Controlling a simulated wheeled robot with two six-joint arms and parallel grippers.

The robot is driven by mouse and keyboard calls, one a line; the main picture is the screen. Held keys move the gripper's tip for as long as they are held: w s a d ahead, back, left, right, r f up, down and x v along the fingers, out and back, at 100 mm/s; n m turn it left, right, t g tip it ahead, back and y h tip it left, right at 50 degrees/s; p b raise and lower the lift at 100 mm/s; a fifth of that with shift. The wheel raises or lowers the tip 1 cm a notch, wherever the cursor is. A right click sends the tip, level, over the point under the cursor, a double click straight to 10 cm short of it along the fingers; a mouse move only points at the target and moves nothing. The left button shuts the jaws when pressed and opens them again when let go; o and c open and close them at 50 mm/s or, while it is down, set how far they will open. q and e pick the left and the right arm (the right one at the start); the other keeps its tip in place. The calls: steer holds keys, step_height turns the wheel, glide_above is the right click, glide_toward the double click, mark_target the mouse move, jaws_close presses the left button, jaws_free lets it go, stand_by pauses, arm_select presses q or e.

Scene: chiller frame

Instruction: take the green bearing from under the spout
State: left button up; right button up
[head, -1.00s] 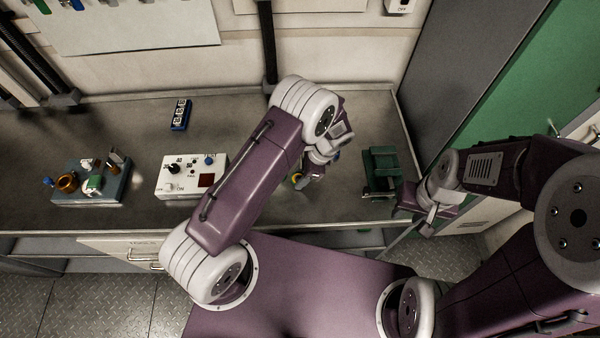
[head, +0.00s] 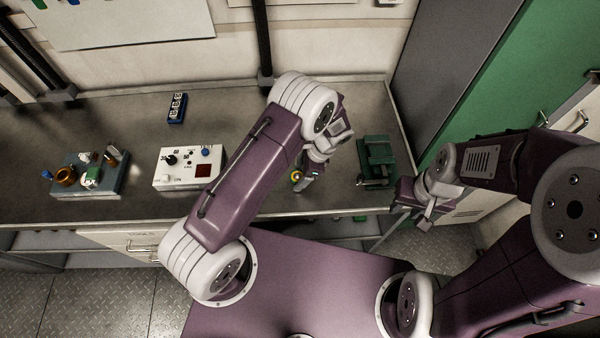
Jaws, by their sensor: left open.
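My left arm reaches over the counter. Its gripper (head: 311,176) is open, low over the counter, and partly hidden by its own wrist. A small round yellow piece (head: 296,176) with a darker centre shows right beside the left fingers. I cannot tell whether they touch, or whether this piece is the bearing. A green and white piece (head: 91,177) stands on a grey board at the left, far from both grippers. I cannot make out a spout for certain. My right gripper (head: 426,217) hangs off the counter's right front; its fingers are too small to read.
A white control box (head: 189,166) with knobs stands left of my left arm. A dark green fixture (head: 377,160) stands close to the right of the left gripper. The grey board (head: 110,186) also carries a copper ring (head: 65,176). A blue block (head: 177,108) lies at the back.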

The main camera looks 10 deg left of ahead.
arm_select(q)
steer(key=b+v, duration=0.2)
steer(key=v, duration=0.7)
stand_by(0.4)
